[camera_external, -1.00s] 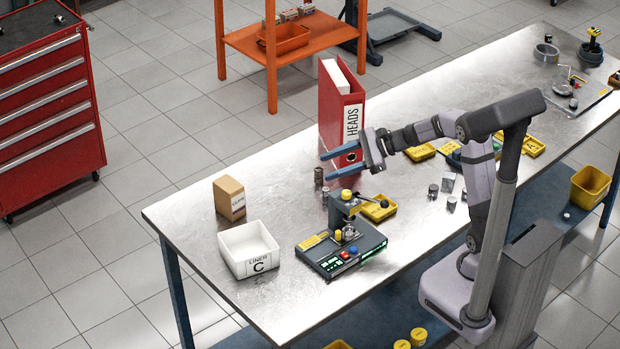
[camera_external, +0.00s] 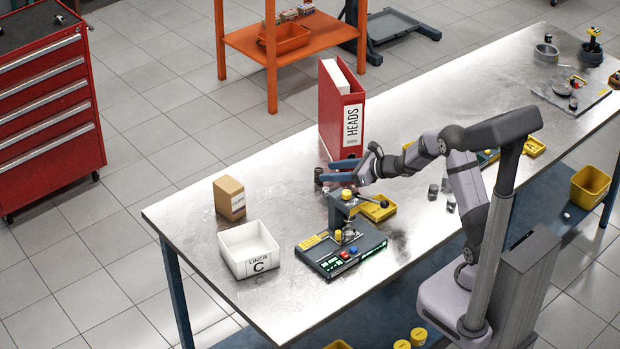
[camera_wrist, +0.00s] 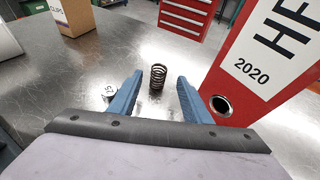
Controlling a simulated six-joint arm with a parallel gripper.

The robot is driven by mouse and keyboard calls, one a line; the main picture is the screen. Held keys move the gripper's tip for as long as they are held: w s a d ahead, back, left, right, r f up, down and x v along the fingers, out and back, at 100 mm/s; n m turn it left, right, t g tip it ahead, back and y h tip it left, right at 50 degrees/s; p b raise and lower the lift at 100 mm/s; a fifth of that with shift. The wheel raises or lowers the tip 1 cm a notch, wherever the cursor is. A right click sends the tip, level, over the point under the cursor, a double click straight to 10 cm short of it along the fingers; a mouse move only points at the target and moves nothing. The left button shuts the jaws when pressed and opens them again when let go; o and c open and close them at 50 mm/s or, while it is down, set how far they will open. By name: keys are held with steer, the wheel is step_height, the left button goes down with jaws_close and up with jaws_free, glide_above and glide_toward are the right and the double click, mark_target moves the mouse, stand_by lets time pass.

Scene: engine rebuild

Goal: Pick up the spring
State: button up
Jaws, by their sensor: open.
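The spring (camera_wrist: 158,76) is a dark coil that stands upright on the metal table in the wrist view. It appears between and just beyond the two blue fingers of my gripper (camera_wrist: 157,93). My gripper is open, with a gap on both sides of the spring, and holds nothing. In the external view my gripper (camera_external: 337,170) is low over the table in front of the red binder. The dark part at its fingertips (camera_external: 319,175) there seems to be the spring, partly hidden by the fingers.
The red binder (camera_wrist: 262,62) stands close to the right finger. A tester device (camera_external: 342,250), a white bin (camera_external: 248,249) and a cardboard box (camera_external: 229,198) stand toward the front left of the table.

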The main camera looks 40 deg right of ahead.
steer(key=shift+r+p+x, duration=0.15)
steer(key=shift+p+x, duration=0.35)
steer(key=shift+x, duration=0.35)
steer(key=shift+r+p+x, duration=0.15)
steer(key=shift+p+x, duration=0.3)
steer(key=shift+x, duration=1.4)
steer(key=shift+a, duration=0.1)
jaws_close()
step_height(320, 180, up, 28)
steer(key=p, duration=0.4)
